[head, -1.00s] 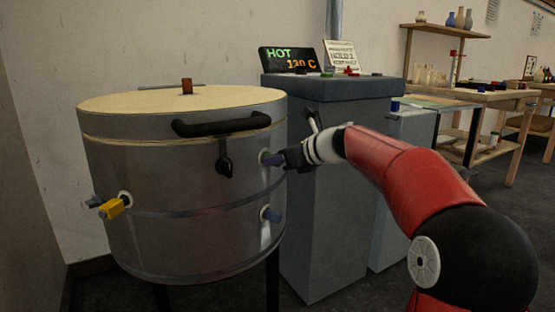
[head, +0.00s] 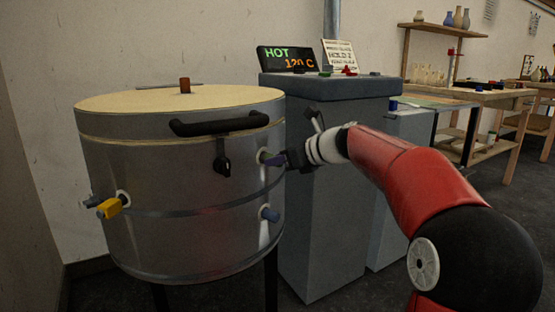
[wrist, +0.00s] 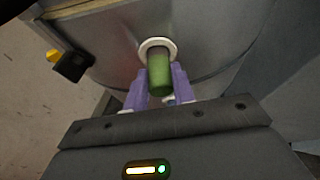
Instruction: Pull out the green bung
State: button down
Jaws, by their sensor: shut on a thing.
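The green bung (wrist: 159,75) shows in the wrist view, at the white-ringed hole (wrist: 157,44) in the side of the grey metal kiln (head: 160,240). Its inner end is at the ring, and I cannot tell how deep it sits. My gripper (wrist: 160,84) has its purple fingers on either side of the bung and is shut on it. In the head view my gripper (head: 274,159) reaches the kiln's right side from the right. The bung is hidden there by the fingers.
A grey cabinet (head: 325,200) with a HOT sign (head: 286,59) stands close behind my wrist.

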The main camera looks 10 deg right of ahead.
dwell(0.3)
jog(key=s+d+b, duration=0.1)
jog(key=s+d, duration=0.5)
jog(key=s, duration=0.1)
jog(key=shift+s+d, duration=0.2)
jog(key=shift+s, duration=0.05)
dwell(1.2)
dwell(0.4)
